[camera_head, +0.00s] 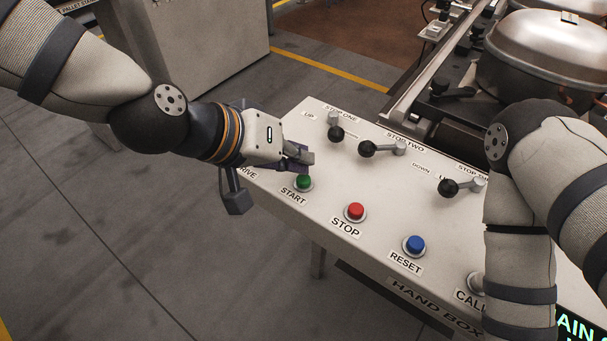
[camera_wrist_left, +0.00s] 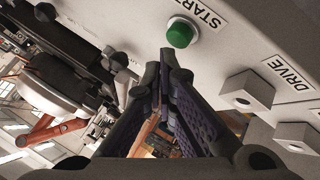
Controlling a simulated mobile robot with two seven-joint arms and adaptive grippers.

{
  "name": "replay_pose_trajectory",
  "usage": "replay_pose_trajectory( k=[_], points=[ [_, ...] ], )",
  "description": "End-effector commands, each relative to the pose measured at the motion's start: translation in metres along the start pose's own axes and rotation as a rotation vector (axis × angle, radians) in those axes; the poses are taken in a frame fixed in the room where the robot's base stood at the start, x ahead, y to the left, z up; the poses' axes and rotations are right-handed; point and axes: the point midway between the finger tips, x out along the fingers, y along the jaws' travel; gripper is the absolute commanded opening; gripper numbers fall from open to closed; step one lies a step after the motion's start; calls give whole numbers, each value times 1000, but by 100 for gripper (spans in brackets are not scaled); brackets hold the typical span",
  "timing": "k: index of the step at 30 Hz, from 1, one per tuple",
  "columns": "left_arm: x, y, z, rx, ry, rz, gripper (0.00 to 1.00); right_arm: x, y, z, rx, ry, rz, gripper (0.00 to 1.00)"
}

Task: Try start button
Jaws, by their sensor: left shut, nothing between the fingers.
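The green start button (camera_head: 304,182) sits on the sloped white control panel (camera_head: 290,140), above its START label. It also shows in the left wrist view (camera_wrist_left: 180,33), just beyond my fingertips. My left gripper (camera_head: 306,160) is shut and empty. Its fingertips are close to the button, on its far side in the head view; they look apart from it, but contact is hard to tell. In the left wrist view the closed fingertips (camera_wrist_left: 165,62) point toward the button. My right arm comes in from the right in the head view, and its gripper is out of sight.
A red STOP button (camera_head: 355,211) and a blue RESET button (camera_head: 414,245) lie to the right along the panel. Several black-knobbed levers (camera_head: 368,149) stand along its far edge. Floor is open at left.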

Motion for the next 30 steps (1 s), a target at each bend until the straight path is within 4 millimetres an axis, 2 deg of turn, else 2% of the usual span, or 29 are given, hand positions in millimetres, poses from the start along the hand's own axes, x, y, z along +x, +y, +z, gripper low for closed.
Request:
replay_pose_trajectory(
  k=[30],
  points=[
    [9, -6, 6, 0, -1, 0, 0, 2, 0, 1, 0, -6, 0, 40]
  ],
)
